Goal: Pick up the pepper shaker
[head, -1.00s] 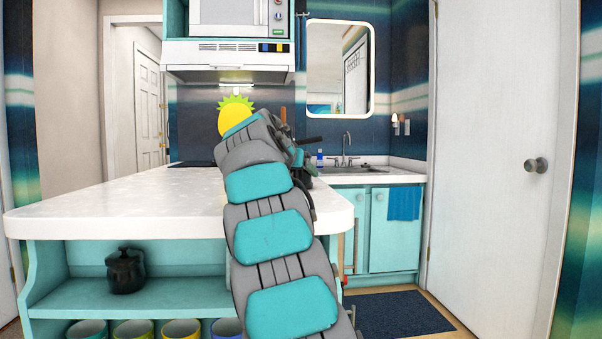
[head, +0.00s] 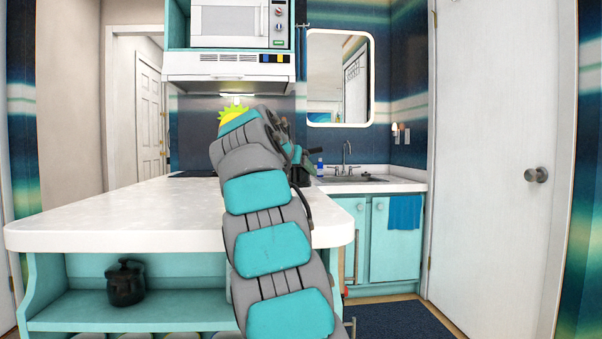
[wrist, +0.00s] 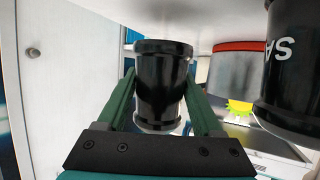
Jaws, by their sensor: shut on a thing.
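A black cylinder (wrist: 162,88), whose label is not visible, stands between the two green fingers of my gripper (wrist: 161,75) in the wrist view. I take it for the pepper shaker. The fingers are shut on its sides. A second black shaker (wrist: 290,75), with the letters "SA" showing, is to the right in the wrist view, apart from the gripper. In the head view my arm hides the shakers, and only a dark part of my wrist shows past it near the far end of the counter. I cannot tell whether the held shaker touches the white surface.
A silver pot-like thing with a red rim (wrist: 236,80) is beside the second shaker in the wrist view. The white island counter (head: 130,215) has a wide clear top. A black lidded pot (head: 125,284) sits on its lower shelf. The sink (head: 352,179) is behind.

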